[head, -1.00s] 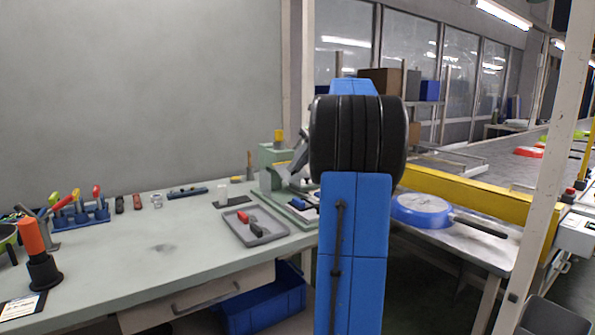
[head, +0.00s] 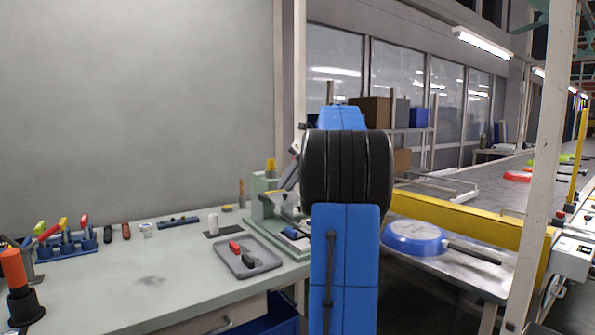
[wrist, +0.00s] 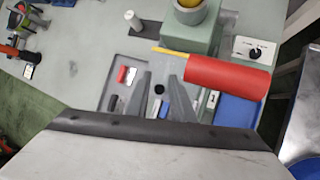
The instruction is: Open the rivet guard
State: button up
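The pale green rivet press (head: 257,187) stands at the table's right end, partly hidden behind my arm. In the wrist view the press (wrist: 188,40) is at the top centre, with a yellow round top. A red rounded piece with a thin yellow bar (wrist: 228,78) lies across its front; this looks like the guard, but I cannot tell for certain how far it is open. My gripper (wrist: 159,88) has its two grey fingers apart, with nothing clearly held between them. The red piece is just right of and beyond the right finger. In the head view my arm hides the fingertips.
A grey tray (head: 262,268) with red and black tools lies in front of the press. A small control box with a knob (wrist: 254,50) is right of it. A blue pan (head: 413,238) lies on the metal table at right. A yellow rail (head: 470,219) borders the conveyor.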

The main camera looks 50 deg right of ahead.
jog(key=v, duration=1.7)
